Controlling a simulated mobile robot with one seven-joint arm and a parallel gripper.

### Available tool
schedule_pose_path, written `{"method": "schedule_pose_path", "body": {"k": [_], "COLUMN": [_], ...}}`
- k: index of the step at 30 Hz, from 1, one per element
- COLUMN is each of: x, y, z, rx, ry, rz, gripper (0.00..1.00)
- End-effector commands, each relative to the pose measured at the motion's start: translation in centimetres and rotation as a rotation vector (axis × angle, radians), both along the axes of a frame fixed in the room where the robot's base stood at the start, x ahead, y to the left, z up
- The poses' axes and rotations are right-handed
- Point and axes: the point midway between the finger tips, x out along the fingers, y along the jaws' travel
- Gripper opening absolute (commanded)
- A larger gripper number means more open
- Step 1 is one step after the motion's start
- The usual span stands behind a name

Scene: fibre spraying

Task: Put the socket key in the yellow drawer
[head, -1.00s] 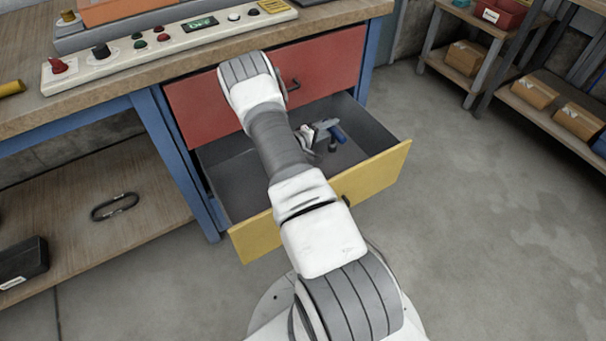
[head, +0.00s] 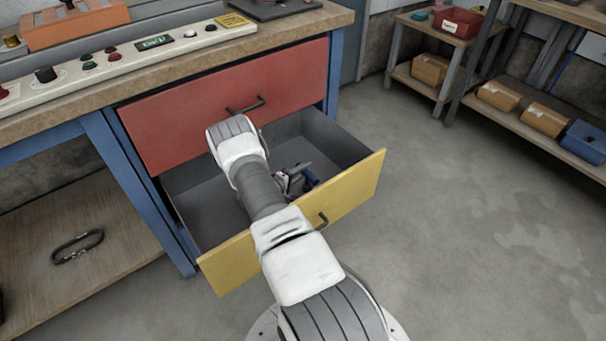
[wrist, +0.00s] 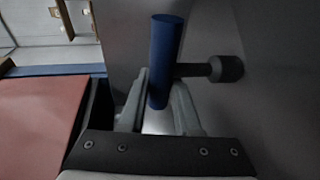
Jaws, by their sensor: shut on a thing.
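The yellow drawer (head: 350,190) is pulled open below a shut red drawer, and its grey inside is visible. My gripper (head: 290,181) is low within the drawer's opening, towards its right part. It is shut on the socket key (head: 311,177), whose blue handle shows just right of the fingers. In the wrist view, the fingers (wrist: 160,85) close around the blue handle of the socket key (wrist: 166,50). Its dark shaft and round socket end point right, against a grey drawer surface. I cannot tell whether the key touches the drawer floor.
The red drawer (head: 230,105) is directly above, under the wooden bench top (head: 190,70) with a control panel (head: 120,65). A carabiner (head: 77,246) lies on the lower shelf at left. Shelves with boxes (head: 545,118) stand at right. The floor between is clear.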

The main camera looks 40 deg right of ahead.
Motion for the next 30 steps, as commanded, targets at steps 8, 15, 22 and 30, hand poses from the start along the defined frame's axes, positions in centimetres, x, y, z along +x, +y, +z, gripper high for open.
{"method": "schedule_pose_path", "body": {"k": [8, 15, 22, 30], "x": [0.1, 0.0, 0.0, 0.1], "y": [0.0, 0.0, 0.0, 1.2], "z": [-0.2, -0.5, -0.5, 0.2], "rx": [-0.002, -0.001, -0.001, 0.001], "ry": [-0.001, -0.001, -0.001, -0.001], "rz": [0.001, 0.001, 0.001, 0.004], "gripper": [0.00, 0.55, 0.62, 0.62]}}
